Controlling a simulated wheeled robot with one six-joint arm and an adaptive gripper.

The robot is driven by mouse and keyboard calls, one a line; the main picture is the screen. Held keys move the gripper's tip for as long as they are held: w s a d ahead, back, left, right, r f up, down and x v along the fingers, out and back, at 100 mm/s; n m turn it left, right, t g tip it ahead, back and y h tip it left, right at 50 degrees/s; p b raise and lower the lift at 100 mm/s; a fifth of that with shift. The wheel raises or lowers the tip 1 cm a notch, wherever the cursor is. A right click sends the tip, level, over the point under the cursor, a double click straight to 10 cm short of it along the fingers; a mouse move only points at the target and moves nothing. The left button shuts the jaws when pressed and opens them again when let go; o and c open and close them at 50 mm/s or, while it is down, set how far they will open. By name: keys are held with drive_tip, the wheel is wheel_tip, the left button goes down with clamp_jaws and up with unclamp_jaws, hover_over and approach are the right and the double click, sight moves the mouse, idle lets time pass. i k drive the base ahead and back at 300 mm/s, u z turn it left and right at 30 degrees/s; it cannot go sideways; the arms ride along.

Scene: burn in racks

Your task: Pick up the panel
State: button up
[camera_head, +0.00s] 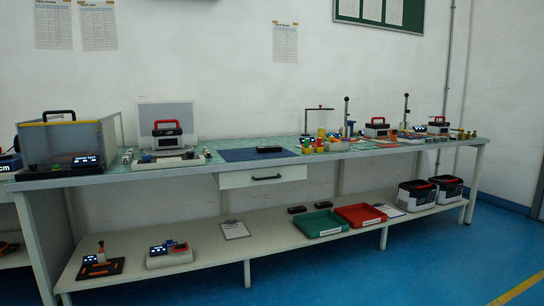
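A pale grey upright panel (178,111) stands at the back of the long workbench, left of the middle, near the wall. A dark case with a red handle (166,134) stands in front of it and hides its lower middle. I cannot tell whether the two touch. Left of it, a grey-walled enclosure (88,135) has a yellow front edge and could also be called a panel. My gripper is not in view.
The workbench (207,162) carries a blue mat (240,154), a black device and several small fixtures. The blue floor (400,270) in front is clear.

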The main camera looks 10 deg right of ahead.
sight(275, 148)
drive_tip(key=z, duration=0.9)
drive_tip(key=k, duration=0.15)
drive_tip(key=u, duration=1.95)
drive_tip(key=i, duration=1.7)
drive_tip(key=z, duration=0.5)
drive_tip(key=i, duration=0.9)
drive_tip(key=z, duration=1)
